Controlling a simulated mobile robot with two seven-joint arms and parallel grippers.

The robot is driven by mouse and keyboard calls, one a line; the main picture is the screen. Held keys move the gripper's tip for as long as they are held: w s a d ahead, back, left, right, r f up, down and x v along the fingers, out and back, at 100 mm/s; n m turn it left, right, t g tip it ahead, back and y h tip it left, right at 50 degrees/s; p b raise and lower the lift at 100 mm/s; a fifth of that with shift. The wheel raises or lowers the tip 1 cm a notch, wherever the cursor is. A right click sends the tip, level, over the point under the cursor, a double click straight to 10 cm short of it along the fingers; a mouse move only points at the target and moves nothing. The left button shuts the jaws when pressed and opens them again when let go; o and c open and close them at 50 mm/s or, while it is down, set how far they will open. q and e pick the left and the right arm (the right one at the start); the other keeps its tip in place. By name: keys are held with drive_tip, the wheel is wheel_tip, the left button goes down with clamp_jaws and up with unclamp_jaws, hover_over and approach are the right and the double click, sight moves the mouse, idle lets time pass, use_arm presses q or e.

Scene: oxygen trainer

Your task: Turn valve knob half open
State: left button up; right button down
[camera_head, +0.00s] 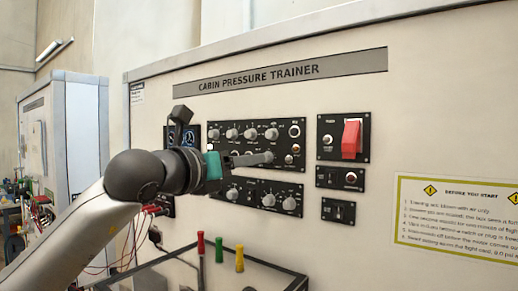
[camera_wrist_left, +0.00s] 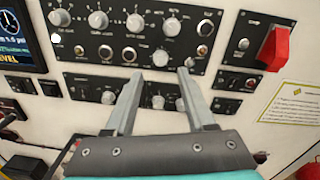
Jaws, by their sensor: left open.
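The black knob panel (camera_head: 282,132) on the trainer's upright face carries several round grey knobs. I cannot tell which one is the valve knob. My left gripper (camera_head: 252,159) reaches in from the left and points at the panel's lower row. In the left wrist view, my left gripper (camera_wrist_left: 159,76) is open and empty. A grey knob (camera_wrist_left: 160,57) shows just beyond and between its two fingertips, with no visible contact. In the head view the fingers overlap the lower row and hide part of it. My right gripper is not in view.
A lower knob panel (camera_wrist_left: 97,86) sits below the fingers. A red switch guard (camera_head: 351,139) projects from a panel to the right. A yellow-edged notice (camera_head: 458,215) is farther right. A glass-topped case (camera_head: 175,272) with red, yellow and green-handled tools stands in front below.

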use_arm(q)
drive_tip(key=p+x, duration=0.2)
drive_tip(key=x, duration=0.3)
drive_tip(key=shift+w+d, duration=0.2)
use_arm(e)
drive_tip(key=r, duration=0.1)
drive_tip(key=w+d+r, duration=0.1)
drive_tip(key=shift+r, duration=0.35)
use_arm(q)
drive_tip(key=shift+c, duration=0.4)
clamp_jaws()
